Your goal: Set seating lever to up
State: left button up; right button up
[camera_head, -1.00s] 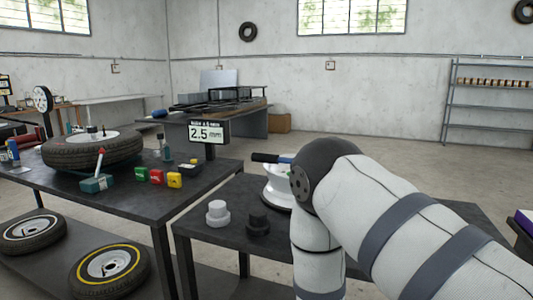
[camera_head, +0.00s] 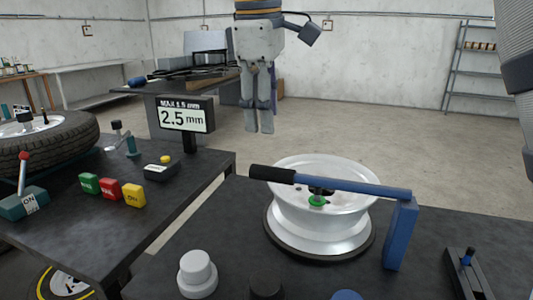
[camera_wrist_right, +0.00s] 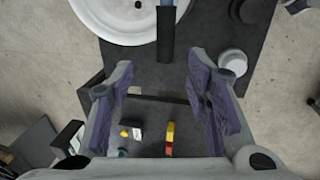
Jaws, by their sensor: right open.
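The seating lever is a blue arm (camera_head: 365,188) with a black handle (camera_head: 272,174), hinged on a blue post (camera_head: 401,235). It lies nearly level across a white wheel rim (camera_head: 322,230) with a green piece (camera_head: 317,201) at its centre. My right gripper (camera_head: 258,128) points down, open and empty, above and behind the handle in the head view. In the right wrist view, its spread fingers (camera_wrist_right: 157,70) frame the end of the black handle (camera_wrist_right: 166,38), apart from it. My left gripper is not in view.
A display (camera_head: 187,118) reads 2.5 mm on the left table, near green, red and yellow blocks (camera_head: 110,189). A white knob piece (camera_head: 198,272) and a black one (camera_head: 266,287) stand at the front. A small black fixture (camera_head: 467,275) is at right.

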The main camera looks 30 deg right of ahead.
aim_at(270, 168)
jog(key=f, duration=0.7)
jog(key=d+f, duration=0.1)
jog(key=f, duration=0.3)
jog(key=shift+w+d+f, duration=0.1)
jog(key=shift+w+f, duration=0.15)
jog(key=shift+w, duration=0.05)
jog(key=shift+c, duration=0.5)
grip_shut()
